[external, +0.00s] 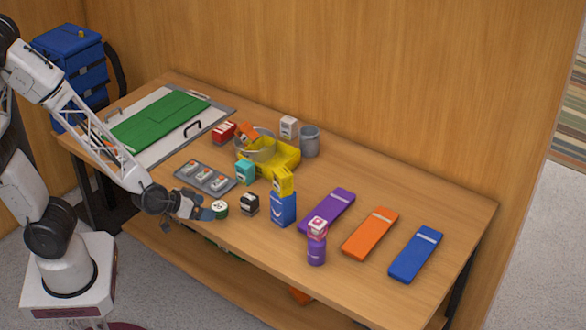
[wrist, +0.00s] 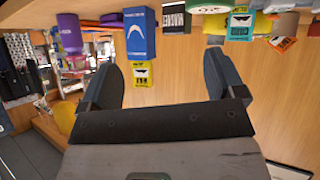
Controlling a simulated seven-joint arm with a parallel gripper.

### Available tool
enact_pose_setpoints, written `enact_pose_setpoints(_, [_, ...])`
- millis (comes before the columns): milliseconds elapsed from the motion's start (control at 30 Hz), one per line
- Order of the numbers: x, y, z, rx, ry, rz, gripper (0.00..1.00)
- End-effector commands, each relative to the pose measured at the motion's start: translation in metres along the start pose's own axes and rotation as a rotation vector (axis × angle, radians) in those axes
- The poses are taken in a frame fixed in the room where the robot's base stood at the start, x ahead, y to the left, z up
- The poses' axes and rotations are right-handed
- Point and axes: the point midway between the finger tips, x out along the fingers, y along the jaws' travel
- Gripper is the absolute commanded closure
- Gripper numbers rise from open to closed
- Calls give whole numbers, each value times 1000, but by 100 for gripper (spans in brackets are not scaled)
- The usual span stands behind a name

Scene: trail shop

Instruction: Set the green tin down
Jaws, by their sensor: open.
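The green tin (external: 220,209), round with a pale lid, stands on the table near its front edge, left of a black-and-white box. In the wrist view, which looks upside down, the green tin (wrist: 208,6) is cut by the top edge, beyond the fingers. My gripper (external: 202,212) is just left of the tin, low over the front edge. In the wrist view my gripper (wrist: 160,75) has its two dark fingers wide apart with nothing held between them. Whether a finger touches the tin cannot be told.
The black-and-white box (external: 249,204) and a blue box (external: 283,209) with a yellow one on top stand close to the right. A grey tray (external: 206,186) with small items and a teal box (external: 245,172) are behind.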

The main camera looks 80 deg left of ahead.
Motion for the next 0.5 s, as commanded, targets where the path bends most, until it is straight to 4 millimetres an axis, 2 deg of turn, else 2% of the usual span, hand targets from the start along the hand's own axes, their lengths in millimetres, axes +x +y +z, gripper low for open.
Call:
enact_pose_setpoints(33, [-8,6,-8,1,-26,38,12])
enact_pose_setpoints(233, [-45,23,-24,49,-174,176,12])
enact_pose_setpoints(367, [-74,26,-32,97,-272,238,12])
enact_pose_setpoints(500, [-108,22,-37,159,-379,275,12])
